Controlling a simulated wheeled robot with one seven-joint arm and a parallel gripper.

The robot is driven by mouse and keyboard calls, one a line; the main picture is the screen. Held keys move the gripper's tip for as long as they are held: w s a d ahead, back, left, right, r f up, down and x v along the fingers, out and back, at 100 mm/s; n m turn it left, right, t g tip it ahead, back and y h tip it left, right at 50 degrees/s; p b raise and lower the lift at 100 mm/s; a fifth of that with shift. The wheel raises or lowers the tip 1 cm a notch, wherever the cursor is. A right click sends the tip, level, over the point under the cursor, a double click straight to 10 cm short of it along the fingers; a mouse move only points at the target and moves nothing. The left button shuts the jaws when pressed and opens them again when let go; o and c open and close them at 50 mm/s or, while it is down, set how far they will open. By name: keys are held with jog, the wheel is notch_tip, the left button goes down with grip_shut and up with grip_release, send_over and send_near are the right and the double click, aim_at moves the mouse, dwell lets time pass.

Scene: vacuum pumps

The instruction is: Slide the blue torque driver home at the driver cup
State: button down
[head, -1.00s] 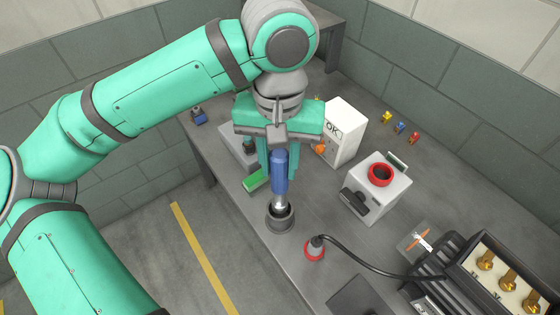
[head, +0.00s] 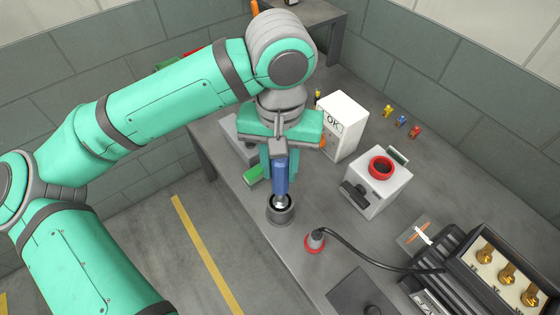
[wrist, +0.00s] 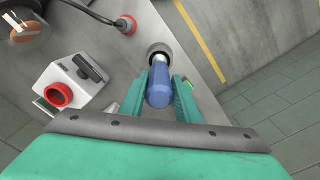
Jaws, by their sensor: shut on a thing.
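The blue torque driver (head: 281,176) is upright in my gripper (head: 280,168), with its silver lower end inside the mouth of the dark driver cup (head: 280,211). The cup stands near the table's edge. In the wrist view, the driver (wrist: 159,86) sits between the two green fingers of my gripper (wrist: 160,92), which is shut on it. The cup (wrist: 161,52) shows beyond the driver there. The driver's tip is hidden inside the cup, and I cannot tell how deep it reaches.
A white box with a red ring (head: 381,185) and a white OK box (head: 343,127) stand to the right on the grey table (head: 330,200). A red-based plug with a black cable (head: 315,241) is close to the cup. A green block (head: 253,174) lies left.

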jog(key=shift+f, duration=1.9)
jog(key=c, duration=1.3)
grip_release()
jog(key=shift+o, duration=0.2)
notch_tip(320, 180, up, 11)
jog(key=shift+f, duration=0.1)
